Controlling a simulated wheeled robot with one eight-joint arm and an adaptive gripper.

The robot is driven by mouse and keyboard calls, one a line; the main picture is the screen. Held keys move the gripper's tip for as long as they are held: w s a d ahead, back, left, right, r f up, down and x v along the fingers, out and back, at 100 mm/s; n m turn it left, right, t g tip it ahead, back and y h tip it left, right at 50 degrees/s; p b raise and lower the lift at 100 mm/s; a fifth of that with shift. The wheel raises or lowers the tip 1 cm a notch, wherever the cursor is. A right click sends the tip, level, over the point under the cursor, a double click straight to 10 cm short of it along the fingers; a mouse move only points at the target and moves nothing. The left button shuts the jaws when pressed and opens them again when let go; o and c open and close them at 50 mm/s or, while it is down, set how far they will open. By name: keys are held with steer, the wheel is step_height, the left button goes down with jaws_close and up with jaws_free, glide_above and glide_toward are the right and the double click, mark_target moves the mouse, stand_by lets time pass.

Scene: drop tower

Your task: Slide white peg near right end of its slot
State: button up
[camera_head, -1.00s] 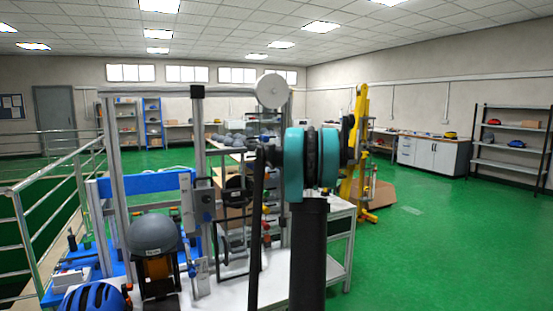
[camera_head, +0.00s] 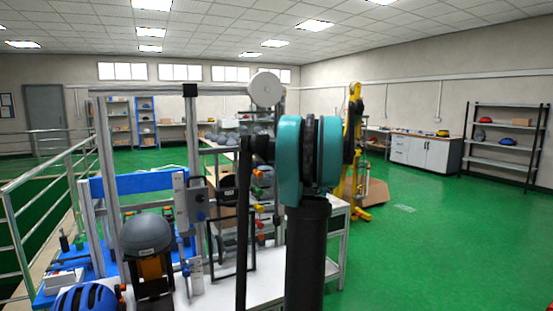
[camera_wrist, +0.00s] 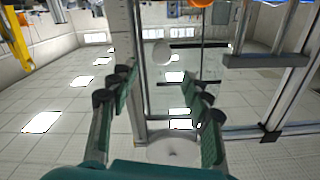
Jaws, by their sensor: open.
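My gripper (camera_wrist: 162,84) is open in the wrist view, with its two green-padded fingers well apart and nothing between them. A small white rounded piece (camera_wrist: 161,53) shows beyond the gap between the fingertips, beside a metal upright. It may be the white peg, but I cannot be sure, and I cannot make out its slot. The drop tower rig (camera_head: 194,135) stands ahead in the head view, with small coloured knobs (camera_head: 259,192) partly hidden behind my arm. I cannot make out the gripper fingers in the head view.
A white pulley wheel (camera_head: 265,89) tops the rig. A grey helmet (camera_head: 146,234) and a blue helmet (camera_head: 86,298) are at the front left. A metal railing (camera_head: 40,186) runs along the left. The green floor on the right is open.

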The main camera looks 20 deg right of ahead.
steer(key=shift+s, duration=1.35)
steer(key=s+a+f+n+g+y, duration=0.1)
steer(key=s+a+f+g, duration=0.1)
steer(key=s+a+f, duration=0.5)
steer(key=s+a+f+n+g+y, duration=0.1)
steer(key=a+f+g+y, duration=0.3)
steer(key=a, duration=0.7)
steer(key=s+a+f+n+g+h, duration=0.1)
steer(key=s+a+f, duration=0.3)
steer(key=a+f, duration=0.4)
steer(key=s+a+f+g, duration=0.2)
steer(key=s+a+f, duration=0.2)
steer(key=s+f, duration=0.15)
steer(key=s+a+f+g, duration=0.2)
steer(key=s+a+f, duration=0.15)
steer(key=s, duration=0.35)
steer(key=s+d+f+g+h, duration=0.1)
steer(key=s+f+h, duration=0.1)
steer(key=s+f, duration=0.3)
steer(key=s+d+f+g+h, duration=0.1)
steer(key=s+f, duration=0.4)
steer(key=s, duration=0.5)
steer(key=shift+s+f+g+h, duration=0.15)
steer(key=shift+s+g+h, duration=0.2)
steer(key=shift+h, duration=0.45)
